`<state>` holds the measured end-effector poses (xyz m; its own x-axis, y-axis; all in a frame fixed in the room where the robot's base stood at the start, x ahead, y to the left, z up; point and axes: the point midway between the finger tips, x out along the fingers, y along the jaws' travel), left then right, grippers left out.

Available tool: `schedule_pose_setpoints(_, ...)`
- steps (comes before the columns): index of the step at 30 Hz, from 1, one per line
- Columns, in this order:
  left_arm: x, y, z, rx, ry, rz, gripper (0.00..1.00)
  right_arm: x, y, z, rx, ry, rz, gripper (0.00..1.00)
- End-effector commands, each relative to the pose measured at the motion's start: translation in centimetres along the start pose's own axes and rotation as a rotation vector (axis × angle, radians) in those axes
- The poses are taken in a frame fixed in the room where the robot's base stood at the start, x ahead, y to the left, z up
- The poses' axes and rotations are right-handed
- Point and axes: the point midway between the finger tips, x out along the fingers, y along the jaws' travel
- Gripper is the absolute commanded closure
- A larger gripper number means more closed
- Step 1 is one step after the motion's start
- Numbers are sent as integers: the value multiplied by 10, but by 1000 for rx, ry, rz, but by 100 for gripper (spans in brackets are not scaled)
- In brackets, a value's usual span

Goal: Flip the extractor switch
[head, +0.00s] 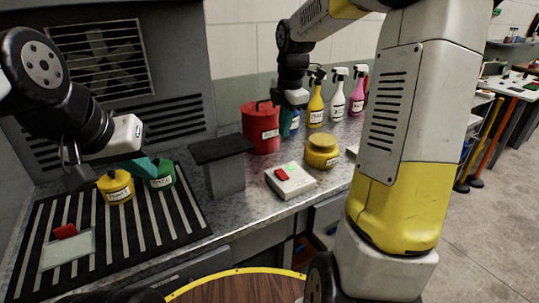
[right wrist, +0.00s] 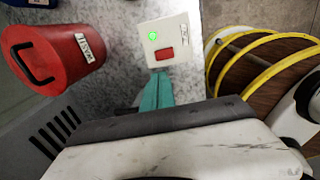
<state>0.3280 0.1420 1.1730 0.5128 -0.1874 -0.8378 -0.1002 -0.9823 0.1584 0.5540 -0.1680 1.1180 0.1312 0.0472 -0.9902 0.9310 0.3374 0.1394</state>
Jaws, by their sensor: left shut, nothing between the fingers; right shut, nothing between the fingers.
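The extractor switch (head: 290,181) is a white box on the counter with a red rocker and a lit green light. It also shows in the right wrist view (right wrist: 166,38), with the rocker on the side towards my gripper. My right gripper (right wrist: 157,78) is shut and empty; its teal fingertips point at the box's near edge. I cannot tell whether they touch it. A fan shows behind the grille (head: 100,58) of the grey extractor hood. My left gripper (head: 140,166) is shut and empty above the slotted black mat, close to the small yellow and green jars.
A red bucket (head: 261,127) and a larger yellow jar (head: 322,151) stand near the switch. A grey stand (head: 222,168) is left of it. Spray bottles (head: 337,98) line the back wall. A yellow jar (head: 116,187), green jar (head: 160,176) and red-topped item (head: 66,232) are on the mat.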

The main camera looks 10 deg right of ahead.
Motion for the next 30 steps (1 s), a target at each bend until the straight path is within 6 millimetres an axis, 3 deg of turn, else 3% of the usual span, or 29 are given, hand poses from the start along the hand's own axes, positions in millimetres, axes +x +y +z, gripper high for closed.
schedule_pose_setpoints(8, 0, 0, 0, 0, 0, 0, 100, 29, -1, -1, -2, 3, -5, 100)
schedule_pose_setpoints(21, 0, 0, 0, 0, 0, 0, 100, 117, 0, -1, -2, 2, -3, 100)
schedule_pose_setpoints(30, 0, 0, 0, 0, 0, 0, 100, 140, 0, -1, -2, 0, -1, 100)
